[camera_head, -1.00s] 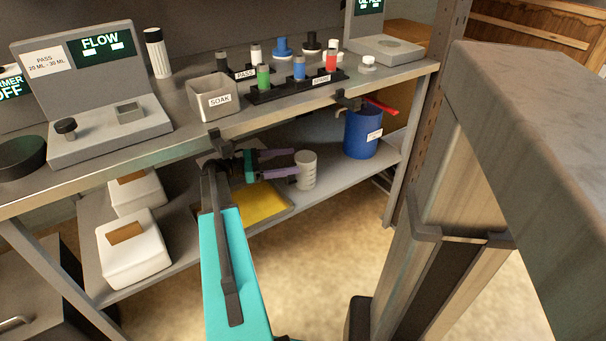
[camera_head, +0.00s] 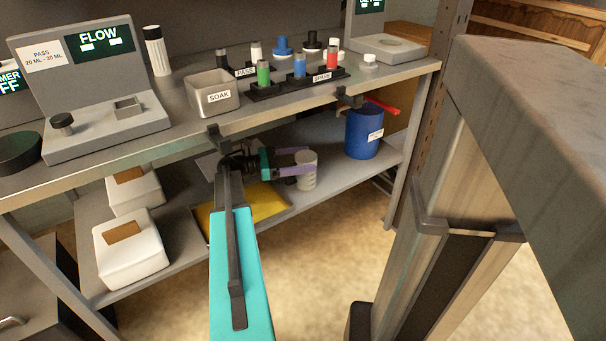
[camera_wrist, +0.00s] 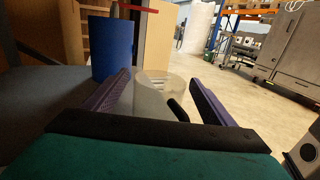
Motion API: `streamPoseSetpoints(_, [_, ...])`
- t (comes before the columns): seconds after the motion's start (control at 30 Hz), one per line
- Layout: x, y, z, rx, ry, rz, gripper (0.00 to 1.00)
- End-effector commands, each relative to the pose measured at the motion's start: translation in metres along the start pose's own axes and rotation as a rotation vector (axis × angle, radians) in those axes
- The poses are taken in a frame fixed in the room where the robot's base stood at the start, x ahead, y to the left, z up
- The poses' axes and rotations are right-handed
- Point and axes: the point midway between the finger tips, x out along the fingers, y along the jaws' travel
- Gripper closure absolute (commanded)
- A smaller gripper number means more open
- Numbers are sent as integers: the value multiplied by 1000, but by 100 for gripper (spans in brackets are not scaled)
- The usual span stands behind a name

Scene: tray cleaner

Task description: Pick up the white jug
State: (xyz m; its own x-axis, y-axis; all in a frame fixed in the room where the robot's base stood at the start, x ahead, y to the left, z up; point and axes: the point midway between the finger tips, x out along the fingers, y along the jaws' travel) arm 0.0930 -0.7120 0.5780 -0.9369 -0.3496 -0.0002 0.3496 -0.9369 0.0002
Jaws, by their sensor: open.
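The white jug (camera_head: 308,177) stands upright on the lower shelf, left of the blue bucket. My gripper (camera_head: 301,160) is open and level, with its purple fingers at the jug. In the head view one finger passes across the jug's near side and the other reaches its upper left. In the wrist view the jug (camera_wrist: 158,92) looks pale and translucent, between the two fingertips of my gripper (camera_wrist: 160,82). A dark bar, perhaps its handle, shows at its lower right there. I cannot tell whether either finger touches the jug.
The blue bucket (camera_head: 363,134) with a red handle stands just right of the jug, and also shows in the wrist view (camera_wrist: 111,48). A yellow mat (camera_head: 262,203) and white containers (camera_head: 131,247) are left on the lower shelf (camera_head: 340,174). The upper worktop (camera_head: 185,121) overhangs it.

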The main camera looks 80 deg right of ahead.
Motion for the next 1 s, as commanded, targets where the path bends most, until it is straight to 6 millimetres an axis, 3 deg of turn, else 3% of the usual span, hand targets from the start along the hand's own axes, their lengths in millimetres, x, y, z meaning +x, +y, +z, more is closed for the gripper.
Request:
streamPoseSetpoints(0.17, [0,0,0,0,0,-1,22])
streamPoseSetpoints(0.5, [0,0,0,0,0,-1,79])
streamPoseSetpoints(1.0, [1,0,12,0,0,-1,81])
